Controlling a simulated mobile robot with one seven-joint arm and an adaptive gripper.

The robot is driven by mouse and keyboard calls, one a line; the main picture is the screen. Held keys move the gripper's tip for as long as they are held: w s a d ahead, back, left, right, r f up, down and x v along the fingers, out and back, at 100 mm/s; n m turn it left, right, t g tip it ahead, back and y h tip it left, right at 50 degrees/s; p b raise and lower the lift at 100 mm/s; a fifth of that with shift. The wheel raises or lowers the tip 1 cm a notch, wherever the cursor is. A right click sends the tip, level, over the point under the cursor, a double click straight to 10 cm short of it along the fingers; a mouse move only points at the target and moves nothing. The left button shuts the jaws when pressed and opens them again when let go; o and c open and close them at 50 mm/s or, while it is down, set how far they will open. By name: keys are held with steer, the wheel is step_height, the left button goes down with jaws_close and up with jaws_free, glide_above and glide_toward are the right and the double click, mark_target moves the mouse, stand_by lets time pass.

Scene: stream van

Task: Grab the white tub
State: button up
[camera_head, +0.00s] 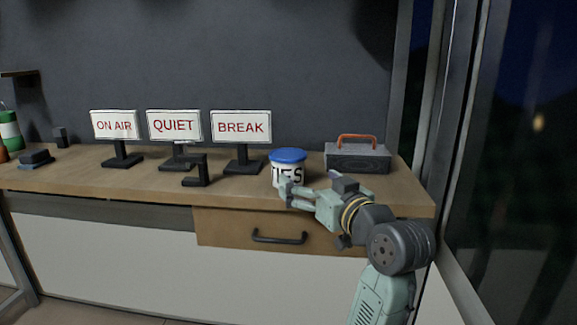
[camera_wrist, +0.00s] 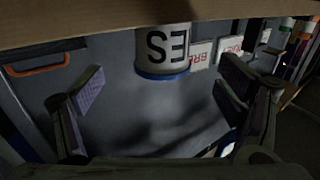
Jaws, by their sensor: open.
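The white tub (camera_head: 288,169) with a blue lid and dark lettering stands upright on the wooden counter. In the wrist view the tub (camera_wrist: 163,50) appears upside down, at the top middle, beyond and between the fingers. My gripper (camera_head: 290,192) is at the counter's front edge, just in front of the tub, and hides part of its lower side. In the wrist view my gripper (camera_wrist: 160,88) is open, its fingers spread wide with nothing between the tips. I cannot tell whether any finger touches the tub.
A grey toolbox (camera_head: 358,157) with an orange handle stands right of the tub. Left are the BREAK sign (camera_head: 241,128), the QUIET sign (camera_head: 174,126), the ON AIR sign (camera_head: 114,125) and a small black stand (camera_head: 196,172). A drawer (camera_head: 280,232) lies below the counter (camera_head: 100,180).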

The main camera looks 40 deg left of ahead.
mark_target(289, 167)
steer(key=p+x, duration=0.2)
steer(key=x, duration=0.7)
steer(key=shift+a+f, duration=0.15)
steer(key=shift+a, duration=0.05)
steer(key=shift+c, duration=0.2)
steer(key=shift+s, duration=0.1)
steer(key=c, duration=1.3)
